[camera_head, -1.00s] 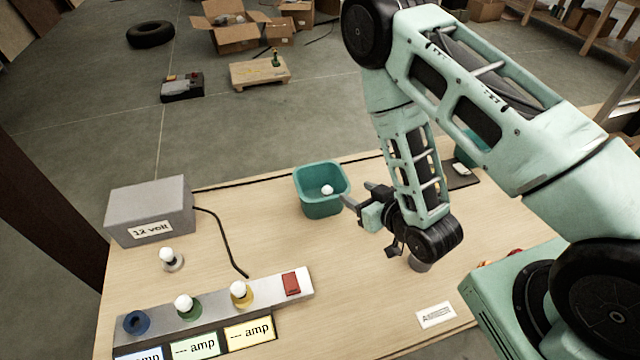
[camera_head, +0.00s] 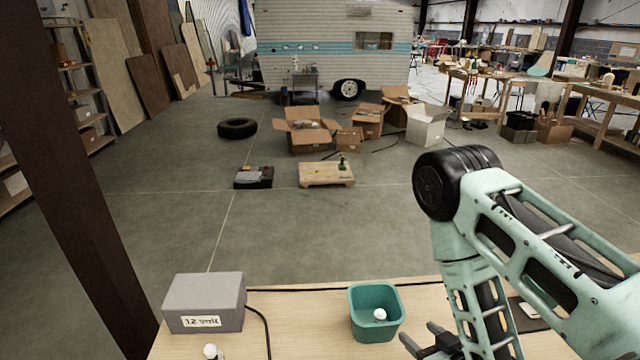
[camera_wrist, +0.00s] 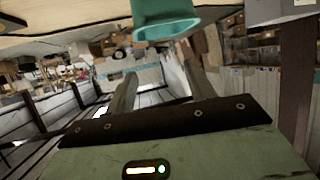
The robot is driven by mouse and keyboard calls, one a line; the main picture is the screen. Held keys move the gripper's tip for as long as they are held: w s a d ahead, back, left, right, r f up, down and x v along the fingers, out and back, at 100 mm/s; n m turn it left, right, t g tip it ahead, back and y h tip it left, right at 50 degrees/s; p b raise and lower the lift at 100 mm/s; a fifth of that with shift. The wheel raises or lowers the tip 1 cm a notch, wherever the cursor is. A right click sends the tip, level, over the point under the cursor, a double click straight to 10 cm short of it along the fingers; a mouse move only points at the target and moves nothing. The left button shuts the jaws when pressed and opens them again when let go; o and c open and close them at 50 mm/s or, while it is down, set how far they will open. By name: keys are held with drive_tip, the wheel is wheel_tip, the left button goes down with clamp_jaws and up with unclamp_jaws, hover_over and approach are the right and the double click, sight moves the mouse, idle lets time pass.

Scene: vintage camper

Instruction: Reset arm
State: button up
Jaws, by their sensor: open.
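My gripper (camera_head: 425,345) is at the bottom edge of the head view, just right of the teal bin, with its lower part cut off. In the wrist view its two fingers (camera_wrist: 165,90) stand apart with nothing between them. The teal bin (camera_head: 365,334) stands on the table and holds a white bulb (camera_head: 380,315). The bin also shows at the top of the wrist view (camera_wrist: 165,22), beyond the fingers. My arm is bent, with its elbow raised over the right side of the table.
A grey 12 volt box (camera_head: 204,303) stands on the table (camera_head: 300,318) at left, with a black cable. A white bulb (camera_head: 210,351) shows below it. Beyond the table, the floor has a wooden pallet (camera_head: 326,174), a toolbox (camera_head: 253,177), cardboard boxes (camera_head: 305,130) and a tire (camera_head: 237,128).

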drive_tip(key=s+a+r+n+g+b, duration=0.1)
drive_tip(key=a+r+n+g+b, duration=0.1)
drive_tip(key=a+g+b, duration=0.8)
drive_tip(key=s+r+n+g+h+b, duration=0.1)
drive_tip(key=s+r, duration=0.3)
drive_tip(key=s, duration=0.4)
drive_tip(key=s+r+n+g+h+b, duration=0.1)
drive_tip(key=s+r+b, duration=0.2)
drive_tip(key=s, duration=0.6)
drive_tip(key=shift+s+r+n+g+h+b, duration=0.15)
drive_tip(key=shift+r+n+g+h+b, duration=0.15)
drive_tip(key=shift+r+n+g+h, duration=0.1)
drive_tip(key=shift+a, duration=0.15)
